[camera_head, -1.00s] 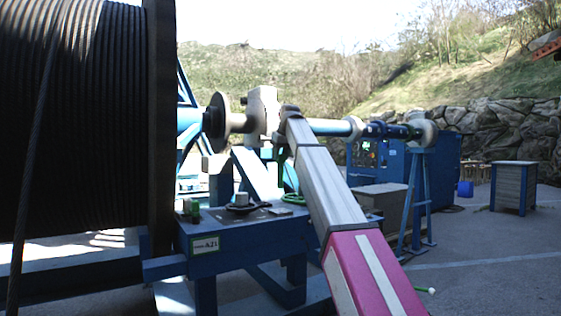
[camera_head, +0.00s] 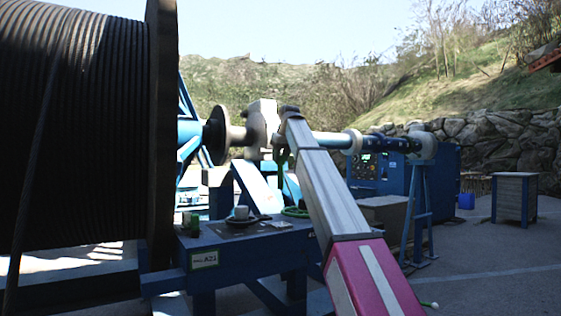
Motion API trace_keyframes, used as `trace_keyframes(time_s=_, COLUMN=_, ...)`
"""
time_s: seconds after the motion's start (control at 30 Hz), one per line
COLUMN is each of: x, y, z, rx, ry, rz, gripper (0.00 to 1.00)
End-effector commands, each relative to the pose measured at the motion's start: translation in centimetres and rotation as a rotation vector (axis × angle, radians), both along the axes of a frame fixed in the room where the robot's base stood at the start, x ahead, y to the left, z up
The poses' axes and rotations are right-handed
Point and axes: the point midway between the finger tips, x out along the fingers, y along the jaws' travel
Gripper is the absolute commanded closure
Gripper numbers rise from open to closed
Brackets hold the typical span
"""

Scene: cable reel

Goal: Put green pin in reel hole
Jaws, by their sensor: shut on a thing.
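The large cable reel (camera_head: 80,120), wound with dark cable, fills the left side. Its dark flange (camera_head: 161,130) is seen nearly edge-on, so I cannot make out the hole. My arm rises from the lower right and bends down at its top. My gripper (camera_head: 280,152) hangs at the far end, small and partly hidden behind the arm. It is shut on a thin green thing, apparently the green pin (camera_head: 281,172), above the blue stand and apart from the reel's flange, to its right. The pin's tip is hard to make out.
A blue-and-grey shaft (camera_head: 330,141) with discs runs behind. A grey cabinet (camera_head: 515,198) stands right on open paving.

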Motion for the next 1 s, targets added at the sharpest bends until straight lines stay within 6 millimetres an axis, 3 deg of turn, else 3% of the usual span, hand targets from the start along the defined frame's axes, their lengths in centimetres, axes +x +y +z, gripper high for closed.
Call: trace_keyframes(time_s=1.0, x=0.0, y=0.0, z=4.7, rx=0.001, ry=-0.001, rz=0.000, gripper=1.00)
